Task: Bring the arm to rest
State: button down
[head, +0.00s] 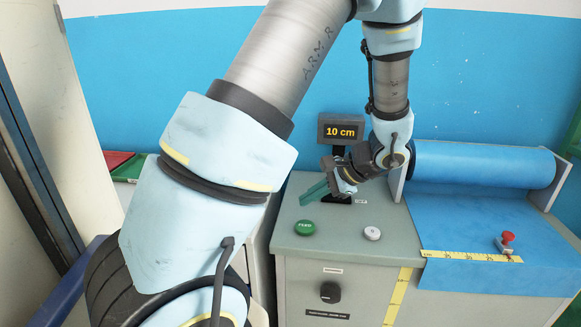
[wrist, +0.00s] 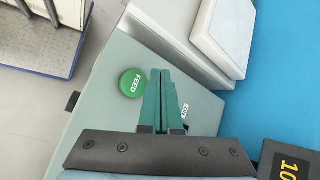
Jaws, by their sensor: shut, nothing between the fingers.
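My arm reaches across the head view from the lower left, up and over to the machine. My gripper (head: 308,194) has green fingers and hangs above the back left part of the machine's grey top. In the wrist view my gripper (wrist: 161,76) is shut, its fingers side by side with nothing between them. The green FEED button (head: 305,228) lies in front of the fingers in the head view, and beside their tips in the wrist view (wrist: 132,82). I cannot tell the exact height of the fingers above the top.
The grey machine (head: 345,262) carries a "10 cm" display (head: 341,131) behind my gripper, and a white button (head: 372,233). A blue roll (head: 485,165) feeds a blue sheet (head: 465,212) at right. A red-handled tool (head: 507,242) sits there by a yellow ruler (head: 470,256).

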jog(key=s+a+r+n+g+h, duration=0.1)
jog(key=s+a+r+n+h, duration=0.1)
jog(key=a+n, duration=0.4)
jog(key=s+a+r+n+g+h, duration=0.1)
jog(key=s+a+r+n+h, duration=0.2)
jog(key=s+a+n+h, duration=0.2)
jog(key=a+n+h, duration=0.1)
jog(key=a+n, duration=0.1)
jog(key=shift+a, duration=0.3)
jog(key=shift+f, duration=0.1)
dwell(3.2)
